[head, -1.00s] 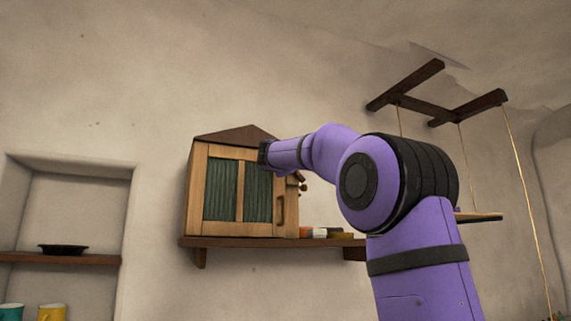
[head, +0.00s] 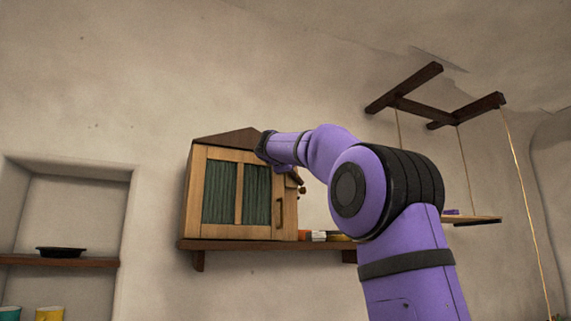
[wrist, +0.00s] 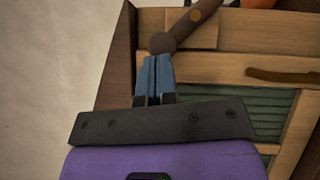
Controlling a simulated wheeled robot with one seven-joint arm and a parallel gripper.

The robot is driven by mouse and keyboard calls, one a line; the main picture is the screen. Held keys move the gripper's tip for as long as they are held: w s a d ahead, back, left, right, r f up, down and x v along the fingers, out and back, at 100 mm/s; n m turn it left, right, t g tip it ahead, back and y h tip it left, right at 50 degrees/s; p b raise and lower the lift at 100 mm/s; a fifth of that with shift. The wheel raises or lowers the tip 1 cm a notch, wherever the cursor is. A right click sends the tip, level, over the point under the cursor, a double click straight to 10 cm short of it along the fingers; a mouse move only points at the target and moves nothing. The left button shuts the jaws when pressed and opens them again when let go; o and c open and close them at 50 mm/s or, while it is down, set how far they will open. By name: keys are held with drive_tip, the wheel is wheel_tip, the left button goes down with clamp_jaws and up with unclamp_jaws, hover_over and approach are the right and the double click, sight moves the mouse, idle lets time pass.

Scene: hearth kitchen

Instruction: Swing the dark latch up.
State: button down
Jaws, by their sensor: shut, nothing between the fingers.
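The dark brown latch (wrist: 186,28) lies slanted across the wooden frame of the small cabinet (head: 239,234) in the wrist view. It has a round knob at its lower left end and a lighter round spot on the bar; its other end runs out of the picture. My gripper (wrist: 155,58) has its blue fingers together, with the tips right at the knob. I cannot tell whether they touch it. In the head view my gripper (head: 264,147) is at the cabinet's upper right, and my wrist hides much of that corner.
The cabinet stands on a wall shelf (head: 270,244) with small items to its right. Its door has a brown handle (head: 280,212), also in the wrist view (wrist: 285,76). A hanging board (head: 474,220) is at the right. A niche with a dark dish (head: 61,252) is at the left.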

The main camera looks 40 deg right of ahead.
drive_tip(key=d+r+m+g+y, duration=0.1)
drive_tip(key=m, duration=0.1)
drive_tip(key=d+r+m+y, duration=0.1)
drive_tip(key=d+r+m, duration=0.1)
drive_tip(key=shift+s+g, duration=0.4)
idle(0.4)
